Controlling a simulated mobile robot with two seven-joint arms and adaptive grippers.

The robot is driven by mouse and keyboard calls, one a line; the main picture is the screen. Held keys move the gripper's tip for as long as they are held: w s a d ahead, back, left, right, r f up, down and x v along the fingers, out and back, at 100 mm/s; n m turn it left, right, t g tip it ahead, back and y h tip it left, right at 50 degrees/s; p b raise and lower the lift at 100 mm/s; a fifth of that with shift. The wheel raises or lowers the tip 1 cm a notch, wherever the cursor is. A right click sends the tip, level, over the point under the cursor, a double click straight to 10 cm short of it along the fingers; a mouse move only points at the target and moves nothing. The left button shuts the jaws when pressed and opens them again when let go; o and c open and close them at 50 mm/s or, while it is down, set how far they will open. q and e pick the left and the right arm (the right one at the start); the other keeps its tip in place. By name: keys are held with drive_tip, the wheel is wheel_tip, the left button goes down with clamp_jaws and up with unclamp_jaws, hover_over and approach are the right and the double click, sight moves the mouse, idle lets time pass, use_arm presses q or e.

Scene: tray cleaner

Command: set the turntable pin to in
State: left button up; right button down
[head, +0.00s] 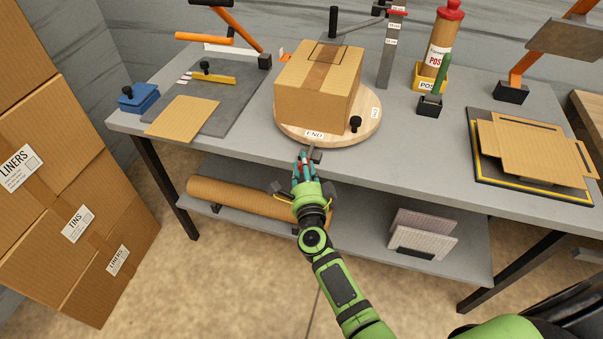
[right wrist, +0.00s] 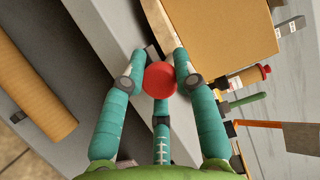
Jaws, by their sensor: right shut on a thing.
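The turntable (head: 340,136) is a round wooden disc on the grey workbench, with an "END" label on its near side and a black knob (head: 355,123) at its near right. A cardboard box (head: 305,100) sits on it. My right gripper (head: 307,160) is at the bench's front edge, just in front of the disc. In the right wrist view its teal fingers are shut on a red round knob (right wrist: 160,78), which looks like the turntable pin. The gripper hides most of this knob in the head view. How far in the pin sits cannot be told. My left gripper is not in view.
A flat cardboard sheet (head: 183,117) and a blue block (head: 138,98) lie at the left. A black and yellow mat (head: 486,172) with flat cardboard is at the right. A lower shelf (head: 350,228) holds a brown roll (head: 240,198). The bench front right of the disc is clear.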

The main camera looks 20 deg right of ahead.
drive_tip(key=shift+w+d+r, duration=0.1)
drive_tip(key=shift+r, duration=0.05)
drive_tip(key=c, duration=0.9)
unclamp_jaws()
drive_tip(key=shift+c, duration=0.2)
drive_tip(key=shift+w, duration=0.15)
drive_tip(key=v, duration=1.2)
